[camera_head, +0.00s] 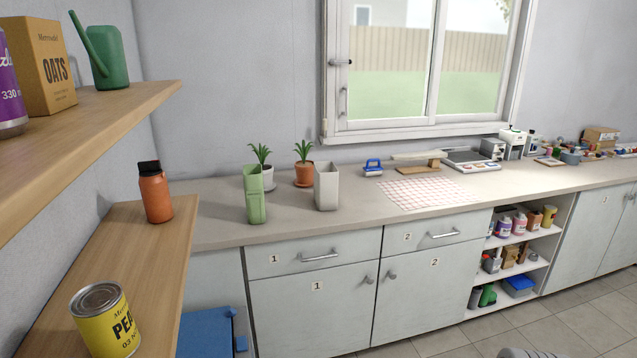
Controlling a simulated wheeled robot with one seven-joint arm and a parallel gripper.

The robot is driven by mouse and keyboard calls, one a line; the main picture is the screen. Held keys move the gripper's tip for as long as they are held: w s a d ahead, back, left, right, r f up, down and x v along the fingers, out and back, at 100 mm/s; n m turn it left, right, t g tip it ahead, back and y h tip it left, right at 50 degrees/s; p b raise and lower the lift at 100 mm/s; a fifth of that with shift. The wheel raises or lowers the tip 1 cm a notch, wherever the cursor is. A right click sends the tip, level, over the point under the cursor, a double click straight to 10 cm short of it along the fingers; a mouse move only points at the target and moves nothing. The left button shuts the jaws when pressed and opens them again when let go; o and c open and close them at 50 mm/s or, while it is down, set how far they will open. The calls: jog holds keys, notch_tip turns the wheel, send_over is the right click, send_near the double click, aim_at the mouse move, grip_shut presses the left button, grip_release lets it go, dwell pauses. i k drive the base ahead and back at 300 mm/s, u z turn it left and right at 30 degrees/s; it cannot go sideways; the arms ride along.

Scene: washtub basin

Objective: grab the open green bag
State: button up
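The open green bag (256,196) stands upright on the countertop, left of the middle of the head view. It is tall, narrow and pale green, and its open top faces up. A similar grey-white open bag (327,187) stands to its right, apart from it. My gripper cannot be made out in the head view; only a grey rounded shape shows at the bottom edge, which I cannot identify.
Two potted plants (304,173) stand behind the bags. The counter (212,222) is clear left of the green bag. A wooden shelf (150,238) at left holds an orange bottle (155,192) and a yellow can (106,320). A blue box (207,335) is below.

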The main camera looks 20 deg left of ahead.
aim_at(255, 194)
jog(key=i, duration=2.85)
jog(key=u, duration=4.35)
jog(key=i, duration=0.5)
jog(key=z, duration=0.05)
